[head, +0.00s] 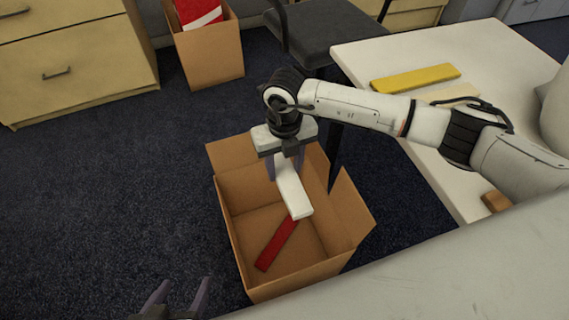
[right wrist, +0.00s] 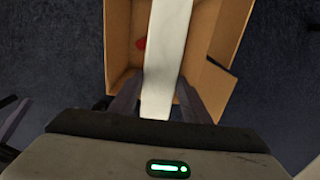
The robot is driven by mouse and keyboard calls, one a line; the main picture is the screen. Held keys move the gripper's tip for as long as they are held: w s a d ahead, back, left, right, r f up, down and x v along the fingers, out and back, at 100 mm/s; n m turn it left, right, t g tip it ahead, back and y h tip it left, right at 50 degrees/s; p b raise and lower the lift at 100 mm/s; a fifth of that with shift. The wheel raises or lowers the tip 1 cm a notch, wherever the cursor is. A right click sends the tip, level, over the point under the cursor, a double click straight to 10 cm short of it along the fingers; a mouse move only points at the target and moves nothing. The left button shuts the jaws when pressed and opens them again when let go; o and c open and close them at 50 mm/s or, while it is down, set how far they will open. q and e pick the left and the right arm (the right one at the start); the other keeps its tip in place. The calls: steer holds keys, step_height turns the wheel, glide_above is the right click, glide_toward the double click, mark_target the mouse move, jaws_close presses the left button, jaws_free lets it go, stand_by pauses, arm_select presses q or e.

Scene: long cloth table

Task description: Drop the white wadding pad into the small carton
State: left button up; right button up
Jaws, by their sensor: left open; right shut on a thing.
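The white wadding pad (head: 293,190) is a long white strip, held tilted over the open carton (head: 241,240) on the floor. My right gripper (head: 285,168) is shut on the pad's upper end, above the carton's far part. In the right wrist view the pad (right wrist: 165,60) runs out from between the fingers, with the carton (right wrist: 225,35) behind it. The pad's lower end overlaps the carton's inside in the head view. My left gripper (head: 182,292) is open and empty at the bottom edge, left of the carton.
A red strip (head: 276,244) lies in the carton. Another carton (head: 210,57) with a red and white thing stands at the back, by a drawer cabinet (head: 85,60). A white table (head: 440,60) at right bears a yellow strip (head: 415,78). Dark carpet at left is clear.

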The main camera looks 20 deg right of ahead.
mark_target(284, 171)
steer(key=o, duration=1.1)
step_height(284, 171, up, 10)
steer(key=p, duration=0.1)
steer(key=shift+r, duration=0.15)
